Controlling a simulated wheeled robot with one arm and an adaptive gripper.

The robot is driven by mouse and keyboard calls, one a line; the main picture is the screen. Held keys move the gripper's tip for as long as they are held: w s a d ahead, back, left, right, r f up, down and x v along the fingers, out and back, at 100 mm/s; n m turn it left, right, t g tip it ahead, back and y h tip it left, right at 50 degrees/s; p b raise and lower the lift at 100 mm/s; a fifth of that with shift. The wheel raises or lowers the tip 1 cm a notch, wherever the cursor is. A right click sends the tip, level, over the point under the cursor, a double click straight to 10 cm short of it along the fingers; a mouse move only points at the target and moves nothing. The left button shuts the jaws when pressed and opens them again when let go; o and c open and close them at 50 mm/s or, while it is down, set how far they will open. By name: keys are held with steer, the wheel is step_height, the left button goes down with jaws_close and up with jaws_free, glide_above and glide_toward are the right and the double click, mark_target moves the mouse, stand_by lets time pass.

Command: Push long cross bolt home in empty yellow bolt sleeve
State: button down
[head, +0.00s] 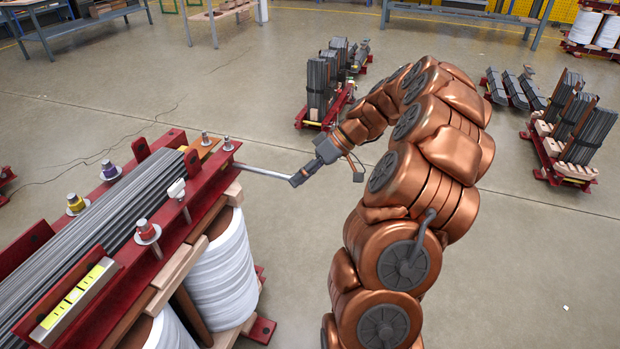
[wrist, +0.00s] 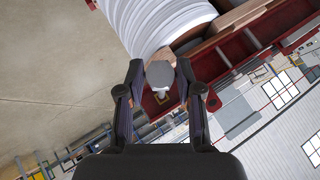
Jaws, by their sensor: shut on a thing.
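My gripper (head: 300,176) is shut on the head end of the long cross bolt (head: 262,171), a silver rod held nearly level. The bolt's far end reaches the right end of the red clamp beam (head: 205,188); how deep it sits there is unclear. In the wrist view, the grey bolt head (wrist: 160,73) is between the fingertips (wrist: 159,75). A long length of shaft stands outside the beam.
The core's dark laminations (head: 110,220) lie between red beams carrying several upright studs with washers and coloured collars. White coils (head: 222,270) stand below. Red stands with dark plates (head: 323,85) are behind my arm.

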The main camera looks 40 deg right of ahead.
steer(key=shift+w+a, duration=0.35)
steer(key=shift+w, duration=0.25)
steer(key=shift+b, duration=0.95)
stand_by(1.5)
